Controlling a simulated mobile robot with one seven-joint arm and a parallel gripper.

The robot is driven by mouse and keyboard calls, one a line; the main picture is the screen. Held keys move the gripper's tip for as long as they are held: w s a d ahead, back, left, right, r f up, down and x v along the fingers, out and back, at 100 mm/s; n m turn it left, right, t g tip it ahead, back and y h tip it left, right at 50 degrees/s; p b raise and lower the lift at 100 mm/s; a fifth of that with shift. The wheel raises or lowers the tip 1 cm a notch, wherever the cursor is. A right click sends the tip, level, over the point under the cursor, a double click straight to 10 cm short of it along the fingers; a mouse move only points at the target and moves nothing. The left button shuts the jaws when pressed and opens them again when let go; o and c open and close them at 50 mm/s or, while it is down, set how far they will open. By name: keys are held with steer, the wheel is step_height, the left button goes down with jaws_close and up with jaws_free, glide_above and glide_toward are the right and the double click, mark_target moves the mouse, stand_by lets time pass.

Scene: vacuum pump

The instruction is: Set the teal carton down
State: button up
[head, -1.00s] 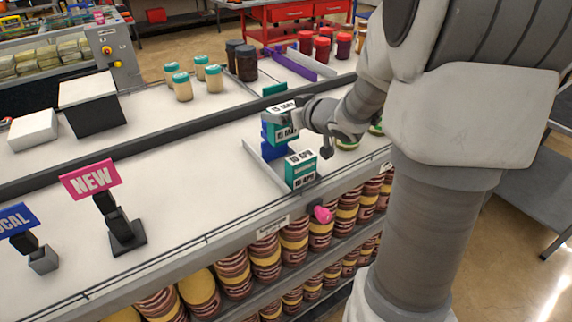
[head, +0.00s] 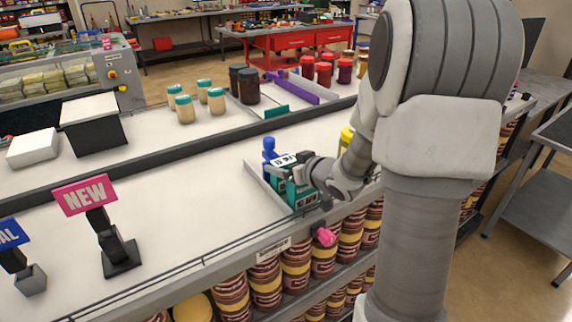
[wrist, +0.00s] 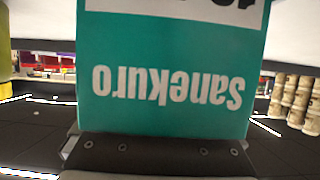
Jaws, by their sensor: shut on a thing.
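My gripper (head: 280,174) is shut on the teal carton (head: 284,160), which has a white label band on top. In the wrist view the held carton (wrist: 165,75) fills the middle, with upside-down white lettering.
A blue bottle-like item (head: 269,149) stands just behind the held carton. A low grey divider (head: 264,188) runs along the left of the cartons. A yellow item (head: 346,138) stands behind my wrist. The white counter (head: 190,205) to the left is clear up to the NEW sign (head: 85,195).

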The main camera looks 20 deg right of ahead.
steer(key=o, duration=1)
steer(key=shift+f, duration=0.1)
steer(key=shift+s+d+r, duration=0.15)
steer(key=shift+s+r, duration=0.15)
steer(key=shift+r, duration=0.05)
steer(key=shift+p+v, duration=1.25)
steer(key=shift+v, duration=4.4)
